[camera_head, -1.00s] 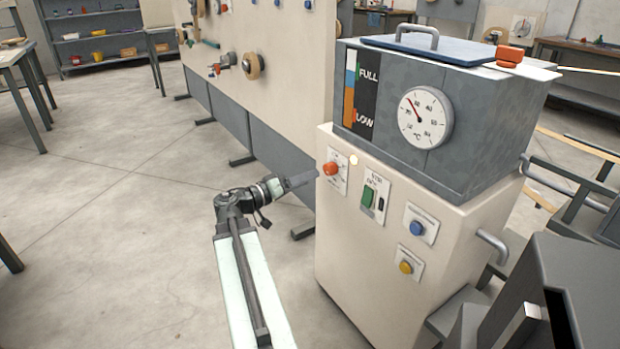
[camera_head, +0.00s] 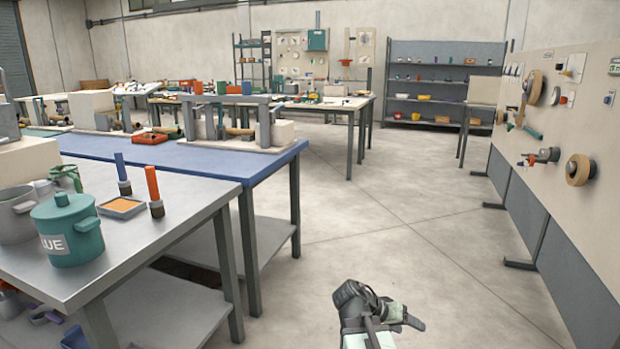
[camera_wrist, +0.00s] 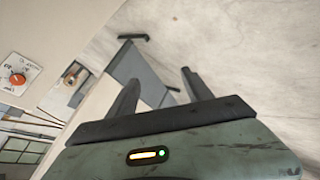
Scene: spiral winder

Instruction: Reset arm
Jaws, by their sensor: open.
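My gripper (camera_wrist: 158,90) shows in the wrist view with its two dark fingers apart and nothing between them. Past the fingers are a pale panel edge and the grey floor. In the head view my arm (camera_head: 368,312) is at the bottom, right of centre, above bare floor. The gripper's fingers cannot be made out clearly there. An orange knob (camera_wrist: 17,79) on a white plate is at the left edge of the wrist view, well apart from the fingers.
A grey table (camera_head: 190,210) with a teal glue pot (camera_head: 70,230) stands at left, beside a blue-topped table (camera_head: 200,158). A pegboard wall (camera_head: 590,215) runs along the right. Shelves (camera_head: 445,80) stand at the back. Open floor lies between.

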